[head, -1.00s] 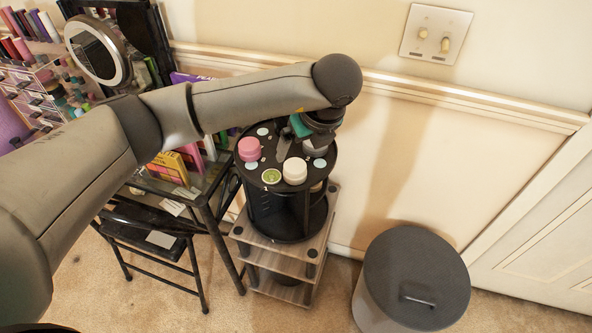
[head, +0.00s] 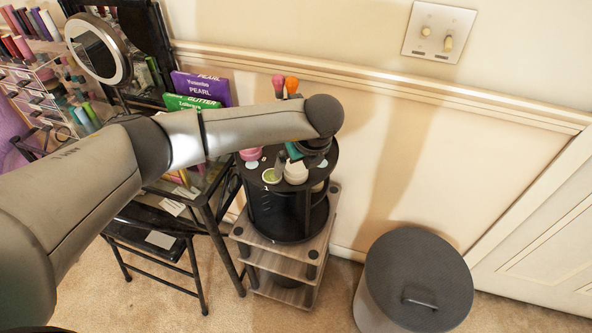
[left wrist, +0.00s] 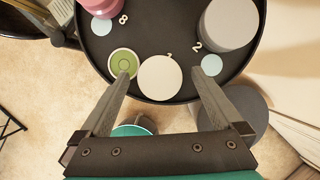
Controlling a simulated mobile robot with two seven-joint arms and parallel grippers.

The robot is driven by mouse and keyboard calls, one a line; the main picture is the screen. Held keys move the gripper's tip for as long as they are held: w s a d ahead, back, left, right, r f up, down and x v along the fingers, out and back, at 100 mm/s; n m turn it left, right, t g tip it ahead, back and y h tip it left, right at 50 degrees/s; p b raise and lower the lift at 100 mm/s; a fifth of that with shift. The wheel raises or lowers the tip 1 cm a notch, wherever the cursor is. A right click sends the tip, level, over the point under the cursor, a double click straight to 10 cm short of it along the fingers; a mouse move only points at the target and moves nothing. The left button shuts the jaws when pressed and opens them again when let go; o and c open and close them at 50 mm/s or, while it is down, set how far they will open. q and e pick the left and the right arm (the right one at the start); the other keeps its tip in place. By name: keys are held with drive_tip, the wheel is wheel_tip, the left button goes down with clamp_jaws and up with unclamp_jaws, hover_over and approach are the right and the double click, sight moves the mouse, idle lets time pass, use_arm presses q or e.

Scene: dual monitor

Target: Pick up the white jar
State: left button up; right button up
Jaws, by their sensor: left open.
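The white jar (head: 296,173) stands near the front edge of a round black tiered stand (head: 265,187). In the left wrist view the white jar (left wrist: 160,80) shows its round pale top between the two fingertips. My left gripper (head: 293,162) is open and points down at the jar; in the left wrist view the left gripper (left wrist: 161,74) has one finger on each side of it. I cannot tell how far the fingertips are above or beside the jar. My arm hides part of the stand's top. My right gripper is not in view.
A green-topped jar (left wrist: 124,64) is close beside the left fingertip. A pink jar (head: 250,154) and a large grey jar (left wrist: 228,26) are also on the stand. A dark lidded bin (head: 417,275) stands right of it, a cluttered glass table left.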

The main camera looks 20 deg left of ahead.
use_arm(q)
drive_tip(key=c, duration=1.4)
drive_tip(key=shift+o, duration=0.2)
drive_tip(key=shift+r, duration=0.1)
